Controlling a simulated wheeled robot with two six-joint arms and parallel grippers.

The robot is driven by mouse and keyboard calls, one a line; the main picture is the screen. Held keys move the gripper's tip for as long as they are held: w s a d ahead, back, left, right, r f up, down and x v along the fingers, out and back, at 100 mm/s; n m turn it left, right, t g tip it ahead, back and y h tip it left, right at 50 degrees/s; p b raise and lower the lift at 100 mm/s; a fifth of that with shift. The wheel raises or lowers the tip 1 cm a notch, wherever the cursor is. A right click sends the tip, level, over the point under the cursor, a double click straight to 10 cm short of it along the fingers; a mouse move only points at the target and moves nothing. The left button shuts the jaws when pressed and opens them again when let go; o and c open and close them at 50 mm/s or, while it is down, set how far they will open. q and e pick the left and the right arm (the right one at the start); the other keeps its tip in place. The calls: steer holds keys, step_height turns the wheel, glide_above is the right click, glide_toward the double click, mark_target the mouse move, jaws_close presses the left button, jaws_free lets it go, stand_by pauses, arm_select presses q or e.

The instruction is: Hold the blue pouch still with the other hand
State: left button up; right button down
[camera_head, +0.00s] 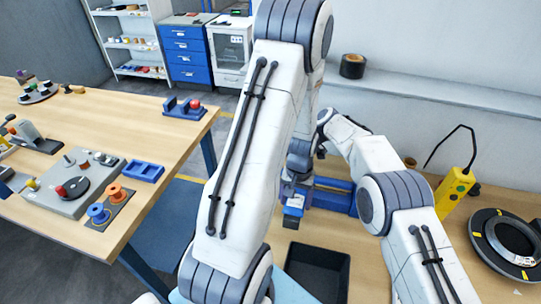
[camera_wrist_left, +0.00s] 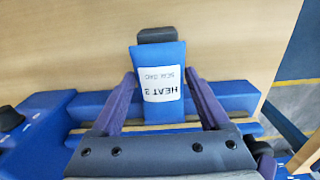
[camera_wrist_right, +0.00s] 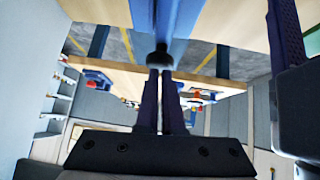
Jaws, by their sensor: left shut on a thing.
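The blue pouch (camera_wrist_left: 174,62) has a white label with "HEAT 3" and a dark end. In the left wrist view it lies between the two purple fingers of my left gripper (camera_wrist_left: 160,82), which is shut on it. In the head view the pouch (camera_head: 293,211) shows small beside my left gripper (camera_head: 299,186), in front of a blue fixture (camera_head: 338,198). In the right wrist view the fingers of my right gripper (camera_wrist_right: 161,74) are close together, just below a dark round end on a blue piece (camera_wrist_right: 172,18). I cannot tell whether they touch it.
A black open bin (camera_head: 318,270) stands on the wooden bench below the pouch. A yellow device (camera_head: 455,190) and a black ring-shaped coil (camera_head: 508,245) are at the right. The left table (camera_head: 165,130) carries several fixtures. My arms hide much of the middle.

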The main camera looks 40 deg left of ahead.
mark_target(295, 201)
steer(key=shift+s+d+f, duration=0.1)
steer(key=shift+s+f, duration=0.1)
steer(key=shift+f, duration=0.25)
steer(key=shift+s+d+f, duration=0.1)
steer(key=shift+s+f, duration=0.05)
steer(key=shift+f, duration=0.25)
arm_select(q)
steer(key=shift+a+f, duration=0.1)
arm_select(e)
step_height(295, 201, up, 5)
steer(key=shift+w+a+f, duration=0.1)
steer(key=shift+w+a, duration=0.05)
steer(key=v, duration=1)
steer(key=shift+w+r, duration=0.25)
steer(key=shift+r, duration=0.05)
arm_select(q)
steer(key=o, duration=1.2)
steer(key=shift+o, duration=0.2)
step_height(295, 201, up, 12)
